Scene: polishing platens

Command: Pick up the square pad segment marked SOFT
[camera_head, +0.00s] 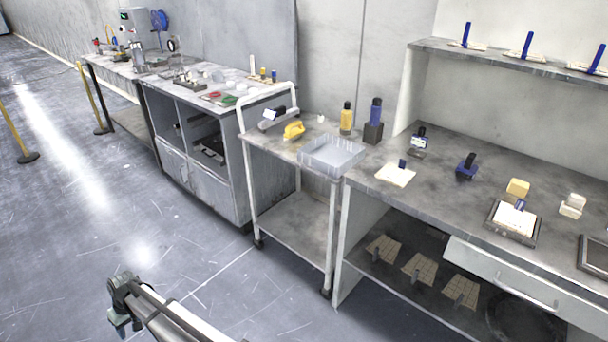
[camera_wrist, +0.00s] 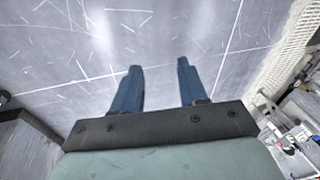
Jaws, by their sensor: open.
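No marking SOFT is legible in either view, so I cannot tell which piece is the square pad segment. Candidates in the head view are tan gridded pads on the lower shelf at right: a left one (camera_head: 382,248), a middle one (camera_head: 419,269) and a right one (camera_head: 460,291). A pale flat square (camera_head: 396,174) with a dark blue grip lies on the bench. My gripper (camera_wrist: 157,68) is open and empty in the wrist view, its two blue fingers apart over bare floor. In the head view my arm is at the bottom, far from the bench.
The grey workbench (camera_head: 450,150) stands at right with a wall shelf (camera_head: 500,62) above. A white cart (camera_head: 290,147) beside it carries a clear tray (camera_head: 332,152), a yellow bottle (camera_head: 346,118) and a yellow tool (camera_head: 293,130). Yellow barrier posts stand at far left. The floor between is clear.

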